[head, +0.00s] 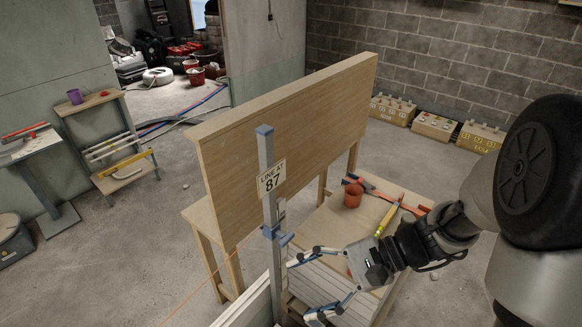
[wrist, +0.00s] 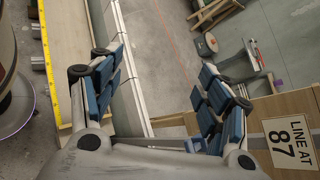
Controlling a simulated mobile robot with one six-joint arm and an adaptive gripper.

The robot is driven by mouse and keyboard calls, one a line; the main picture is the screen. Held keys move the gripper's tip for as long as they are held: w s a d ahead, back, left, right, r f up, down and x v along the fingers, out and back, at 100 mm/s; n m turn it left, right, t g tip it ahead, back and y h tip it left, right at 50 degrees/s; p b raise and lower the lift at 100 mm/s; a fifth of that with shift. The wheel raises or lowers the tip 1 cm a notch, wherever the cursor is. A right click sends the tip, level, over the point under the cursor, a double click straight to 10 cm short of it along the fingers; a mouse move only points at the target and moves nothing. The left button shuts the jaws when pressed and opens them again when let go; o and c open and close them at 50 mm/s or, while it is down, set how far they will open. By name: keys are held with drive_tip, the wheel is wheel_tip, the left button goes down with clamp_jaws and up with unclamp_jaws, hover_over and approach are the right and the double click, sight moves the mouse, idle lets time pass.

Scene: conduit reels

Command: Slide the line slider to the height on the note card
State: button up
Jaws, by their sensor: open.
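The note card (head: 272,178) is fixed to the upright grey post (head: 267,150) and reads "LINE AT 87". It also shows at the right of the wrist view (wrist: 291,142). The blue line slider (head: 275,234) sits on the post below the card. My gripper (head: 301,291) is open, just right of the post and lower than the slider, apart from it in the head view. In the wrist view my gripper's blue-padded fingers (wrist: 165,98) are spread wide with nothing held between them. A scale on the post is too small to read.
A wooden bench with a tall back panel (head: 290,125) stands behind the post. A worktable (head: 335,225) at right holds a red cup (head: 353,195) and tools. A low pale wall (head: 250,305) runs by the post's foot. Open floor lies left.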

drive_tip(key=w+d+f+m+t+y, duration=0.3)
drive_tip(key=w+f+m+t+y, duration=0.15)
drive_tip(key=w+f+m, duration=0.3)
drive_tip(key=m+t+h, duration=0.3)
drive_tip(key=m+t, duration=0.5)
approach(289, 241)
drive_tip(key=shift+y, duration=0.25)
drive_tip(key=b+x, duration=0.2)
drive_tip(key=x, duration=0.9)
drive_tip(key=shift+w+d+f, duration=0.1)
